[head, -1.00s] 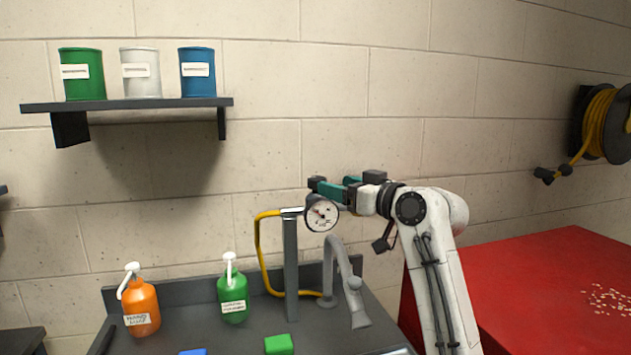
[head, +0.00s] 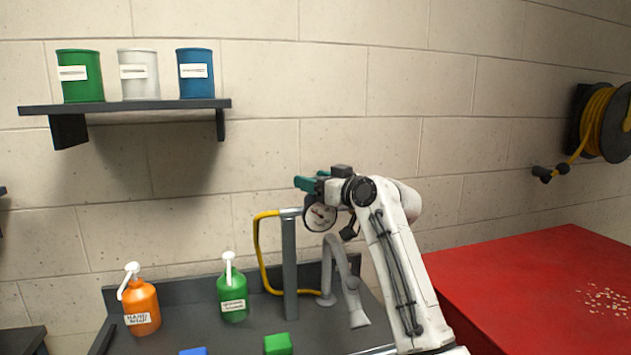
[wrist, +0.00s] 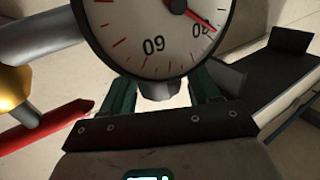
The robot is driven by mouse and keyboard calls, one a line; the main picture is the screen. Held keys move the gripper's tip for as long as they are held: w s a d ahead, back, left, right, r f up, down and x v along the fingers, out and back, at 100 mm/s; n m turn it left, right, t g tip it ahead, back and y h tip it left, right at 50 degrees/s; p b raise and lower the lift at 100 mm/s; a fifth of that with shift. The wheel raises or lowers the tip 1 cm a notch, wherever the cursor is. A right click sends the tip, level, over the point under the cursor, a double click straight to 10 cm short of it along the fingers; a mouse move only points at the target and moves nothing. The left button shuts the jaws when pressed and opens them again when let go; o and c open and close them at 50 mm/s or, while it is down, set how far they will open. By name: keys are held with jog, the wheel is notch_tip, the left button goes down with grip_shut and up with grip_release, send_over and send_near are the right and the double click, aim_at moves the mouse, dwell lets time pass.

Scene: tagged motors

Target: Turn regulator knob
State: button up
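The regulator's round white gauge (head: 320,216) stands at the top of a grey post (head: 290,265), beside the tap. In the wrist view the gauge face (wrist: 155,35) is large and close, with a red needle and red marks at its right. My gripper (head: 305,184) is at the gauge's upper left in the head view. In the wrist view its teal fingers (wrist: 162,80) stand apart, on either side of a dark stub below the dial. Their tips are hidden behind the gauge. I cannot make out the knob or whether the fingers touch it.
A yellow hose (head: 259,250) loops beside the post. A grey tap (head: 340,275) stands close on the right. Orange (head: 141,308) and green (head: 233,297) pump bottles stand on the dark counter. A red table (head: 530,280) is at the right. A shelf (head: 130,106) holds three cans.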

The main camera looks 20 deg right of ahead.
jog(key=c, duration=0.7)
jog(key=shift+c, duration=0.3)
jog(key=shift+a+m+h+p, duration=0.1)
jog(key=shift+m+h+p, duration=0.25)
jog(key=shift+p, duration=0.2)
jog(key=shift+m+t+h+p, duration=0.45)
jog(key=shift+t+h, duration=0.05)
jog(key=shift+h, duration=0.35)
jog(key=o, duration=0.9)
jog(key=shift+o, duration=0.2)
jog(key=shift+s, duration=0.1)
jog(key=b+v, duration=0.1)
jog(key=v, duration=0.9)
jog(key=shift+s+d+b, duration=0.25)
jog(key=shift+s+b, duration=0.05)
jog(key=shift+b, duration=0.1)
